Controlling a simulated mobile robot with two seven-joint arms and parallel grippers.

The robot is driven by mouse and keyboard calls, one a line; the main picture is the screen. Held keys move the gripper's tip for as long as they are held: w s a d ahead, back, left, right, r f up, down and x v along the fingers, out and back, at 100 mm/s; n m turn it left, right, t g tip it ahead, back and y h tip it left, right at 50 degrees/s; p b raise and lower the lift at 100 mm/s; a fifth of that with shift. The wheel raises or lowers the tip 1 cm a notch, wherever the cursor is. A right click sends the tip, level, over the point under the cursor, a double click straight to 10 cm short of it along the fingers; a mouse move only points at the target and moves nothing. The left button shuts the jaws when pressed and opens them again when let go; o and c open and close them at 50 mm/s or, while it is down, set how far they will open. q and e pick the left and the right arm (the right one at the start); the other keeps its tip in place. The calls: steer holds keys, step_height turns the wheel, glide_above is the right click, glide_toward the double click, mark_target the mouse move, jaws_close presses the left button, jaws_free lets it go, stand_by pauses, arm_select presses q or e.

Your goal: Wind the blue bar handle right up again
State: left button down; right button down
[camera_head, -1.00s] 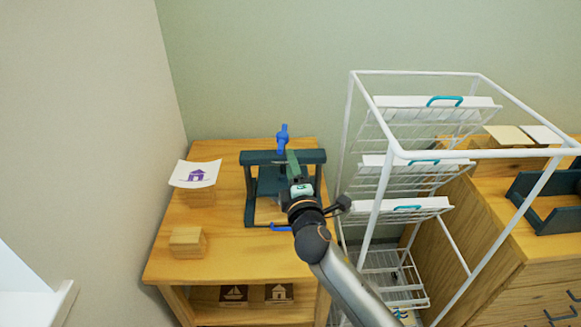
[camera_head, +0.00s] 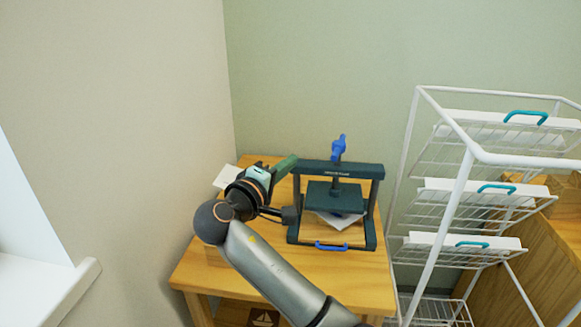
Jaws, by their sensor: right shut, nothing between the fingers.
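The blue bar handle (camera_head: 338,148) tops the screw of a dark teal press (camera_head: 337,171) on the wooden table; from here the bar looks steep, nearly end-on. The press plate (camera_head: 336,196) hangs below the crossbeam, with a short length of screw showing above it. White paper (camera_head: 340,220) with a dark blue mark lies under the plate. My right gripper (camera_head: 287,163) is shut and empty, just left of the press's upper left corner and apart from the bar handle. My left gripper is not in view.
A blue pull handle (camera_head: 331,246) is at the press's front edge. A white sheet (camera_head: 229,178) lies partly behind my arm. The wooden table (camera_head: 350,285) is clear in front.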

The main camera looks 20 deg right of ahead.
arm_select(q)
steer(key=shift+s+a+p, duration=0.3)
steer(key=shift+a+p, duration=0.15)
arm_select(e)
steer(key=w+d+f, duration=0.1)
steer(key=w+d, duration=0.1)
steer(key=d, duration=0.7)
steer(key=shift+w+d+f, duration=0.15)
steer(key=shift+w+d, duration=0.15)
steer(key=shift+d, duration=0.1)
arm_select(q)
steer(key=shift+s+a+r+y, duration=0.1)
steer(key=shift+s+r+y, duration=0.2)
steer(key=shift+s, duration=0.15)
arm_select(e)
steer(key=shift+s+n+t, duration=0.15)
steer(key=shift+n+t, duration=0.15)
steer(key=shift+t, duration=0.1)
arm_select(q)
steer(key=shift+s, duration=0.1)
arm_select(e)
steer(key=shift+d, duration=0.1)
